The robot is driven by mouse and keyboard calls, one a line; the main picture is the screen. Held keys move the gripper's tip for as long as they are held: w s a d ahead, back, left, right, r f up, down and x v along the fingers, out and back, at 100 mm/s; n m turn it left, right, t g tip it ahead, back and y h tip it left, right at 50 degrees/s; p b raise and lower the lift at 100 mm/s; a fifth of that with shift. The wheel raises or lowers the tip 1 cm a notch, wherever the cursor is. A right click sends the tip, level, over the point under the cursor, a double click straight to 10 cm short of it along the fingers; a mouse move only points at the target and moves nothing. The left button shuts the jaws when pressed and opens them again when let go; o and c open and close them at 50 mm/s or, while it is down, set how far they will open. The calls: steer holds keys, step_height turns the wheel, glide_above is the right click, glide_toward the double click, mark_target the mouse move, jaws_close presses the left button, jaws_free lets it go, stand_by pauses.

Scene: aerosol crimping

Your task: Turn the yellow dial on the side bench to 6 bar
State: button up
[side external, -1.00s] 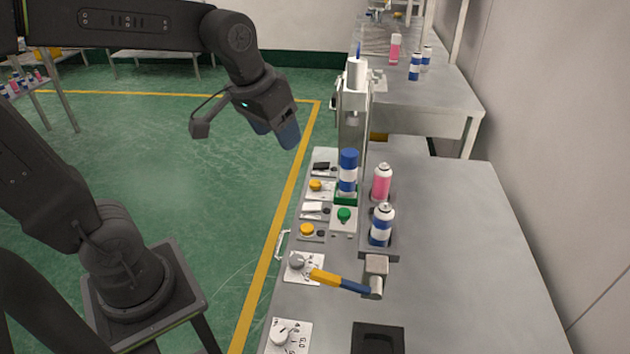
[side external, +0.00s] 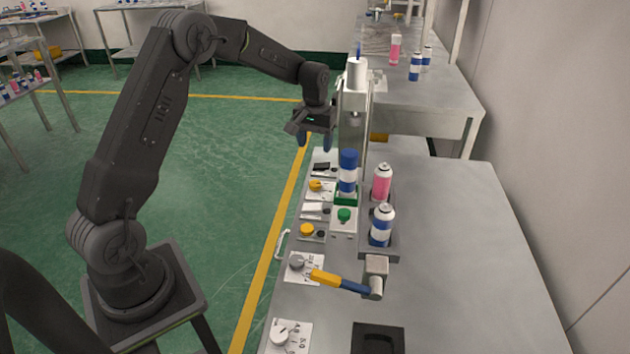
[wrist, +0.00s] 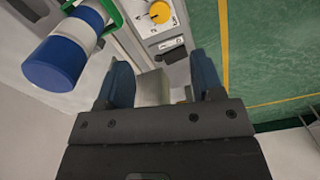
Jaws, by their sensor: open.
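The yellow dial (side external: 316,185) sits on a white scale plate near the far end of the bench's left edge. In the wrist view the yellow dial (wrist: 160,12) is at the top middle, with a dark pointer mark; the scale figures are too small to read. My gripper (side external: 315,140) points down above the far end of the control row, beyond the dial and apart from it. In the wrist view my gripper (wrist: 160,82) has its two blue fingers spread with nothing held between them.
The crimping column (side external: 353,120) stands close right of my gripper. A blue-and-white can (side external: 348,172) stands in its green holder. A pink can (side external: 382,182) and another blue-and-white can (side external: 381,225) stand to the right. A yellow button (side external: 307,230) lies nearer; the bench's right side is clear.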

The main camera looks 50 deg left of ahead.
mark_target(315, 183)
step_height(315, 183, down, 13)
steer(key=shift+r, duration=0.1)
stand_by(0.3)
steer(key=c, duration=0.9)
steer(key=m, duration=0.5)
steer(key=shift+m, duration=2.4)
